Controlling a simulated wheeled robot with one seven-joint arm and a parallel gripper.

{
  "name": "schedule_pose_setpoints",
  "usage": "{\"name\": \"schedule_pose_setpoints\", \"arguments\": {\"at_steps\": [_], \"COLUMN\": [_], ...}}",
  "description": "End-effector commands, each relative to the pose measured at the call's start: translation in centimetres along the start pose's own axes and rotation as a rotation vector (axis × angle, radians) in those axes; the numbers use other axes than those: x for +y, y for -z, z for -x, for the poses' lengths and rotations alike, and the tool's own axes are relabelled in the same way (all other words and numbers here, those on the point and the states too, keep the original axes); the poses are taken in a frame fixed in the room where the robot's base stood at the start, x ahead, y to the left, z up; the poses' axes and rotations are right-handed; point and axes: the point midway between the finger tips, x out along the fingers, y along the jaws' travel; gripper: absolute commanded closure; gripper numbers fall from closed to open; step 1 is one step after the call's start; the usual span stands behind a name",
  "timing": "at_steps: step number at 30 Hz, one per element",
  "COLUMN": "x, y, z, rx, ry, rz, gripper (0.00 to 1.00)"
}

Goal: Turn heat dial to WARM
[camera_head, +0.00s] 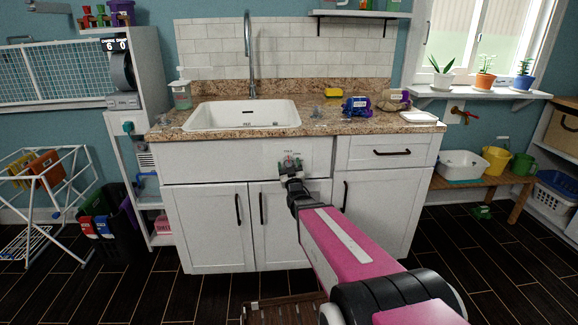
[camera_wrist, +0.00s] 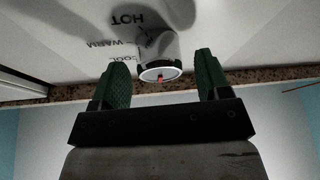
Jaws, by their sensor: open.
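The heat dial (camera_wrist: 160,66) is a pale round knob on a white panel in the wrist view, with a small red mark on its face. The words HOT, WARM and COOL appear upside down to its left in that view. I cannot tell which word the mark points at. My gripper (camera_wrist: 161,75) is open, its two green fingers on either side of the dial with gaps visible. In the head view my gripper (camera_head: 290,172) is at the front panel (camera_head: 230,163) below the counter and partly hides the dial, which is very small there.
The granite counter (camera_head: 330,125) holds a white sink (camera_head: 243,114), a yellow sponge (camera_head: 333,92) and a purple item (camera_head: 357,106). Cabinet handles (camera_head: 238,210) stick out below the panel. A drying rack (camera_head: 45,180) stands at left and a bench (camera_head: 480,182) at right.

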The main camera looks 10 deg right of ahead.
Motion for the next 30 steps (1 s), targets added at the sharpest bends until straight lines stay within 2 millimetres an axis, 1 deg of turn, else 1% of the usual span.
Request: {"name": "schedule_pose_setpoints", "arguments": {"at_steps": [3, 11, 12, 14, 15, 16, 23, 30], "x": [0.0, 0.0, 0.0, 0.0, -0.01, -0.01, -0.03, -0.09], "y": [0.01, 0.03, 0.02, 0.02, 0.02, 0.02, 0.01, -0.02], "z": [-0.46, -0.47, -0.46, -0.46, -0.46, -0.46, -0.45, -0.44], "rx": [0.0, 0.0, 0.0, 0.0, 0.0, 0.0, 0.0, 0.002], "ry": [0.0, 0.0, 0.0, 0.0, 0.0, 0.0, -0.003, -0.033], "rz": [0.0, 0.0, 0.0, 0.0, 0.0, 0.0, -0.008, -0.082], "gripper": [0.3, 0.3, 0.43, 0.63, 0.76, 0.79, 0.79, 0.79]}}
